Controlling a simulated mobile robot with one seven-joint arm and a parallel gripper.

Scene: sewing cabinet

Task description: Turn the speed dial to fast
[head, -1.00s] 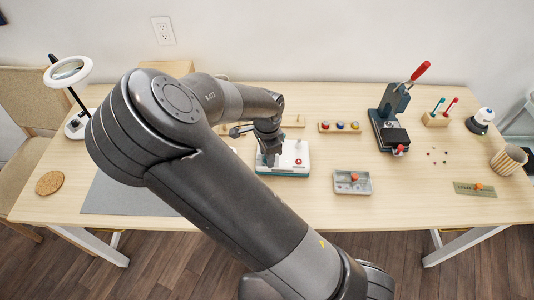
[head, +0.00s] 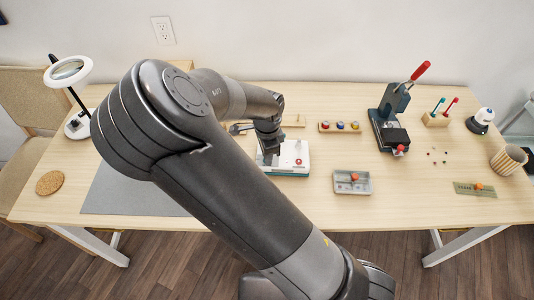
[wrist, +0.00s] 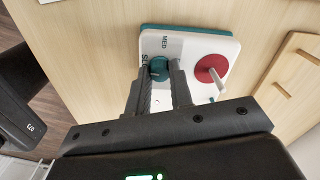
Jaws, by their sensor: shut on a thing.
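The speed dial (wrist: 159,68) is a small teal knob on a white-topped machine with a teal base (wrist: 191,44). In the wrist view, my gripper (wrist: 160,72) has one finger on each side of the dial and is shut on it. Printed "MED" shows near the dial, and letters starting "S" show beside the left finger, partly hidden. No "fast" label can be read. In the head view, the machine (head: 293,154) stands mid-table, with my gripper (head: 268,158) over its left part; the dial is hidden there.
A red disc with a pale pin (wrist: 211,69) sits on the machine, close right of my gripper. A small grey tray (head: 352,188) and a rack of coloured spools (head: 340,127) stand to the right. A grey mat (head: 135,190) lies to the left.

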